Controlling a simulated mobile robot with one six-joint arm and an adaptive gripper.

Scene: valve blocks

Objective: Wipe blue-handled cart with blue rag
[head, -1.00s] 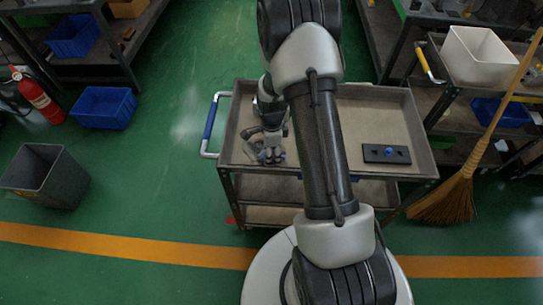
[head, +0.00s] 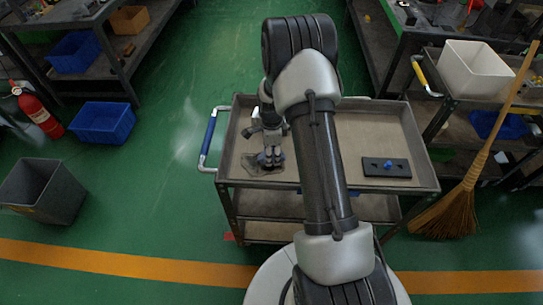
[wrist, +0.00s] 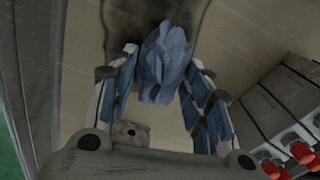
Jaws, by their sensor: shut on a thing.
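The blue-handled cart (head: 425,170) stands in front of me, its blue handle (head: 208,135) on the left side. A dark smudge (head: 252,168) marks the left part of its top tray; it also shows in the wrist view (wrist: 135,20). My gripper (head: 270,156) points down over this left part, beside the smudge. In the wrist view my gripper (wrist: 162,62) is shut on the crumpled blue rag (wrist: 166,75), which is bunched between the fingertips. I cannot tell whether the rag touches the tray. My arm hides the tray's middle.
A black valve block with a blue knob (head: 387,167) lies on the tray's right side. Grey blocks with red knobs (wrist: 300,152) show in the wrist view. A broom (head: 450,210) and a yellow-handled cart (head: 455,120) stand at right.

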